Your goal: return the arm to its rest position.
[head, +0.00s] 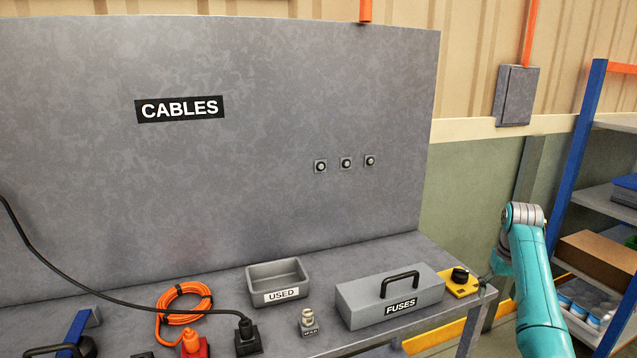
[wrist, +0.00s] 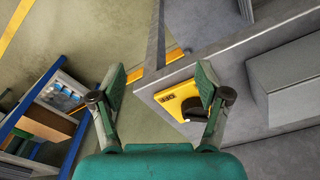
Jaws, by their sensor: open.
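My arm (head: 533,280) shows at the right of the head view, teal with a grey joint, bent beside the bench's right end. My gripper (wrist: 160,80) is open and empty in the wrist view, its two green fingers spread apart. It is above the bench corner, near a yellow switch plate (head: 459,284) with a black knob. The plate (wrist: 176,100) lies partly behind the right finger in the wrist view. In the head view the gripper is mostly hidden behind my arm.
On the bench (head: 345,253) stand a grey FUSES box (head: 358,307), a USED tray (head: 279,273), a small fuse holder (head: 308,322), black and red plugs and an orange cable coil (head: 163,304). A blue-framed shelf (head: 577,150) stands at the right, with floor between.

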